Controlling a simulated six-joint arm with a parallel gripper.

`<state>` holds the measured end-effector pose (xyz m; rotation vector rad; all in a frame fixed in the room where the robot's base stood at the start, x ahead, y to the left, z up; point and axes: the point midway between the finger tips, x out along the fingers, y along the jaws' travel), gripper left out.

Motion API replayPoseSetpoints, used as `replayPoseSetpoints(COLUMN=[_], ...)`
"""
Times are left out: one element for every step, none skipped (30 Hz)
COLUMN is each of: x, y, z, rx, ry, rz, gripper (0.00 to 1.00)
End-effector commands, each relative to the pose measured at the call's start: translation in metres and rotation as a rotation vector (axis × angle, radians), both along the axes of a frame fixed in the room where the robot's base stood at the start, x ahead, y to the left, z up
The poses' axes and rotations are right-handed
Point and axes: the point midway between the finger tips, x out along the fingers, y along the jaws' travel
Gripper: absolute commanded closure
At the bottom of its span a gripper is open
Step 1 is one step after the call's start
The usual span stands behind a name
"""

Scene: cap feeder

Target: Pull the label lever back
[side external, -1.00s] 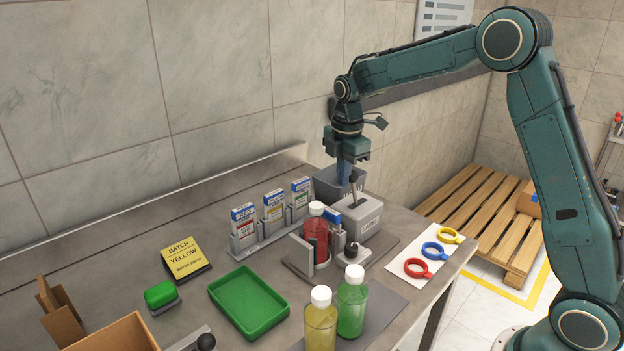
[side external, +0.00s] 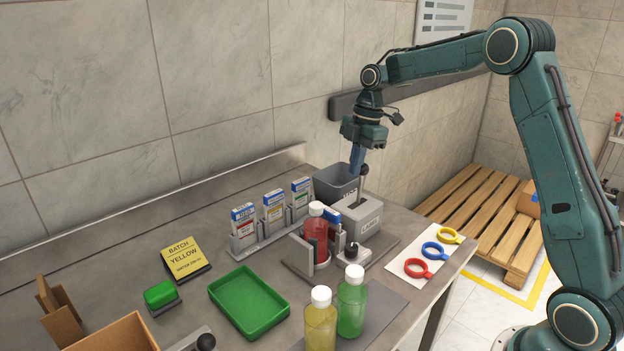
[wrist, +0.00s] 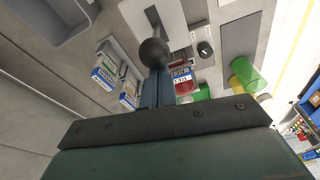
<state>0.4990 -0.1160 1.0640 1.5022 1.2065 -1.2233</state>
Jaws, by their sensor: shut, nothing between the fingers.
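The label lever rises from a grey box (side external: 364,217) with lettering on its front. Its dark ball knob (side external: 364,170) stands on a thin rod, leaning slightly right in the side view. In the wrist view the knob (wrist: 153,51) shows large, just beyond my fingertips. My gripper (side external: 355,173) points down with its blue fingers shut and empty, just left of the knob. The fingers (wrist: 150,82) overlap the knob's edge in the wrist view; I cannot tell whether they touch it.
A grey bin (side external: 333,185) stands close behind the lever box. A red bottle (side external: 316,232) sits in a fixture in front. A label rack (side external: 272,215) is to the left. Colored rings (side external: 433,248) lie on a white sheet to the right. Free air is above the bench.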

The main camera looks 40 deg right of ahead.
Motion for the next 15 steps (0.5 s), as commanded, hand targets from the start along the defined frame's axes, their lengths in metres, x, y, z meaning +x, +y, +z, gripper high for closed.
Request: replayPoseSetpoints(x=[0.0, 0.0, 0.0, 0.0, 0.0, 0.0, 0.0, 0.0, 0.0, 0.0, 0.0, 0.0, 0.0, 0.0, 0.0], y=[-0.006, -0.009, -0.013, -0.016, -0.019, -0.023, -0.025, -0.027, -0.03, -0.032, -0.033, -0.036, -0.037, -0.038, -0.04], z=[0.0, 0.0, 0.001, 0.001, 0.0, 0.0, 0.0, 0.0, 0.0, 0.0, -0.001, -0.001, -0.001, -0.001, -0.001], rx=[0.0, 0.0, 0.0, 0.0, 0.0, 0.0, 0.0, 0.0, 0.0, 0.0, 0.0, -0.001, -0.001, -0.001, -0.001], ry=[0.0, -0.001, -0.001, -0.001, 0.0, 0.001, 0.001, 0.001, 0.001, 0.0, 0.0, -0.001, -0.001, -0.001, -0.001], rz=[-0.003, -0.002, -0.001, -0.001, -0.001, 0.0, 0.0, 0.0, 0.0, 0.0, -0.001, -0.001, -0.001, -0.002, -0.004], gripper=[1.0, 1.0, 1.0, 1.0, 1.0, 1.0, 1.0, 1.0, 1.0, 1.0, 1.0, 1.0, 1.0, 1.0, 1.0])
